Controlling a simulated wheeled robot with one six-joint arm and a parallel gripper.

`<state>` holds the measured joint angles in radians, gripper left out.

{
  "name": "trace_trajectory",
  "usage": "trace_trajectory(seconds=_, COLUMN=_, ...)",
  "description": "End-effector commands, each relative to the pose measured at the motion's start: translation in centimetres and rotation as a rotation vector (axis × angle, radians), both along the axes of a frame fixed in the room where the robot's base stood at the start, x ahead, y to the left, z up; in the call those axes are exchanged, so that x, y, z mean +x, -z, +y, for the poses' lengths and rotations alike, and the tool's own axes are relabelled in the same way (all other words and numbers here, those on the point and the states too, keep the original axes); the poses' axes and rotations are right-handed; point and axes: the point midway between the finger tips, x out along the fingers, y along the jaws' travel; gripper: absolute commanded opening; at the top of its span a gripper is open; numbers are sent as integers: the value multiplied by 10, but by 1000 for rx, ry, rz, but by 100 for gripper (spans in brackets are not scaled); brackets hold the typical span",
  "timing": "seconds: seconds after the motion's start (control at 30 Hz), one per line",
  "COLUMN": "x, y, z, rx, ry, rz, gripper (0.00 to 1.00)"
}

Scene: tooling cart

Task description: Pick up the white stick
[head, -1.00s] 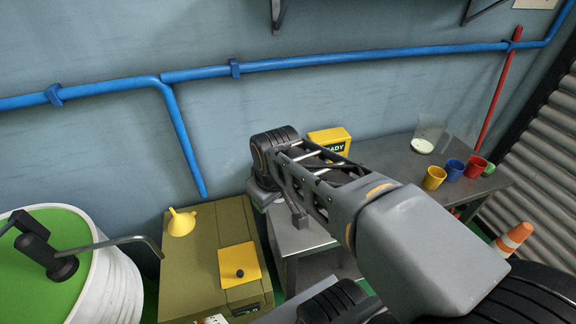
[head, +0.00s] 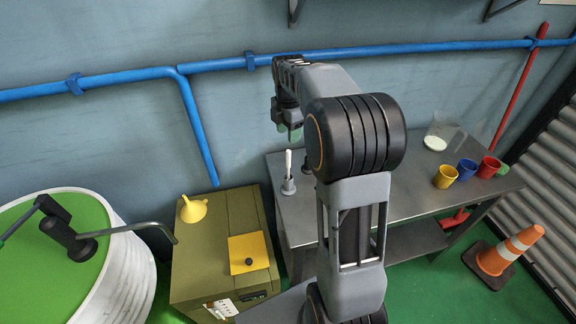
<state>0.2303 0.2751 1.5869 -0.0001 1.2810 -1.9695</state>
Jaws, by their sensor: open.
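The white stick (head: 288,160) stands upright in a small grey holder (head: 288,186) near the left end of the metal table. My gripper (head: 289,132) is above the stick and points down, with greenish fingertips partly showing. It is open and holds nothing that I can see. The stick's top is a little below the fingertips, apart from them in the picture; how they line up in depth I cannot tell. My own arm hides part of the table to the right of the stick.
A dark object (head: 307,166) beside the stick is partly hidden by my arm. Yellow (head: 445,177), blue (head: 466,170) and red (head: 488,167) cups and a clear beaker (head: 440,136) stand at the table's right. An olive cabinet (head: 215,240) with a yellow funnel (head: 193,209) is at left. An orange cone (head: 497,255) stands on the floor.

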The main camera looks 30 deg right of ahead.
Motion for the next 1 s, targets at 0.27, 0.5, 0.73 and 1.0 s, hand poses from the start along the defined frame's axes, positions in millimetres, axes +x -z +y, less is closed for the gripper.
trace_trajectory(seconds=0.27, x=0, y=44, z=1, rx=1, ry=0, rz=1, gripper=49)
trace_trajectory(seconds=0.5, x=0, y=57, z=1, rx=0, ry=1, rz=-1, gripper=49)
trace_trajectory(seconds=0.73, x=-1, y=85, z=1, rx=0, ry=1, rz=3, gripper=49)
trace_trajectory(seconds=1.0, x=-1, y=107, z=1, rx=0, ry=2, rz=-1, gripper=49)
